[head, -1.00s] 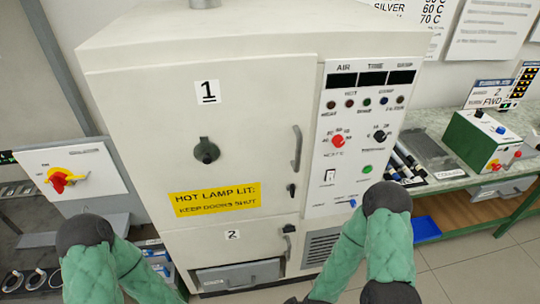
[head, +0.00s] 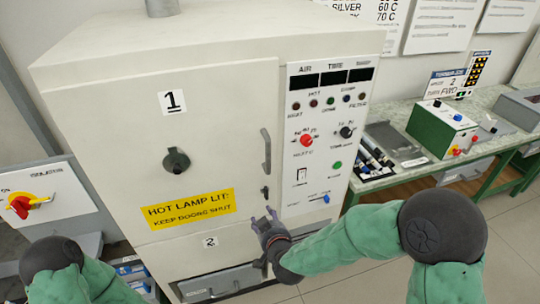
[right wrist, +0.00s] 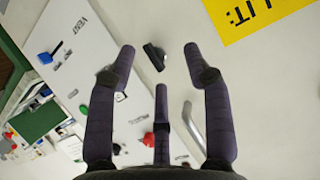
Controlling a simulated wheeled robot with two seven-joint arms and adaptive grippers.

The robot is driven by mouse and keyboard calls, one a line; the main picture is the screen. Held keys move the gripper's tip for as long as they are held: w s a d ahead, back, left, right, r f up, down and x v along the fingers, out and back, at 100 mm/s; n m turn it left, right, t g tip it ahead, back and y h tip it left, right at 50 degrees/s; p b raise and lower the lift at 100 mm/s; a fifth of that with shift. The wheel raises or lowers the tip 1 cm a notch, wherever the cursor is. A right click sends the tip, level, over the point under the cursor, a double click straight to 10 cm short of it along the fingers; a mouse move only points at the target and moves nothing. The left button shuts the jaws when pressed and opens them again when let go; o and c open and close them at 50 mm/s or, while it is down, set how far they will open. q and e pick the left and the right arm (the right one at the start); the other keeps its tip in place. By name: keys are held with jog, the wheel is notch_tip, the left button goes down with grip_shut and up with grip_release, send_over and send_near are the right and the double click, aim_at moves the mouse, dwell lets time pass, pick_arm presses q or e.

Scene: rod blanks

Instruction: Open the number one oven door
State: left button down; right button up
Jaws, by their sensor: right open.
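The number one oven door (head: 120,140) is the large cream upper door marked 1, and it is shut. Its grey bar handle (head: 266,150) stands upright near the right edge, with a small dark latch (head: 265,193) below. My right gripper (head: 265,215) is open and empty in front of the door's lower right corner, just below the latch and below the handle. In the right wrist view the latch (right wrist: 155,57) shows between the spread fingers, and the handle (right wrist: 192,128) shows partly behind them. My left gripper is out of view; only its arm shows at lower left.
A yellow hot lamp sign (head: 188,210) and a round dark knob (head: 176,161) are on the door. The control panel (head: 325,140) is right of it. A green bench (head: 490,150) stands right, a switch box (head: 40,200) left.

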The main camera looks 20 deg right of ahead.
aim_at(270, 157)
notch_tip(270, 157, up, 17)
jog(key=s+d+m+t+h, duration=0.1)
jog(key=s+d+t+h, duration=0.15)
jog(key=t, duration=0.25)
jog(key=shift+h, duration=0.25)
jog(key=w, duration=0.4)
jog(key=w+d+b, duration=0.1)
jog(key=w, duration=0.2)
jog(key=w+b, duration=0.1)
jog(key=w, duration=0.3)
jog(key=shift+w+d, duration=0.3)
grip_shut()
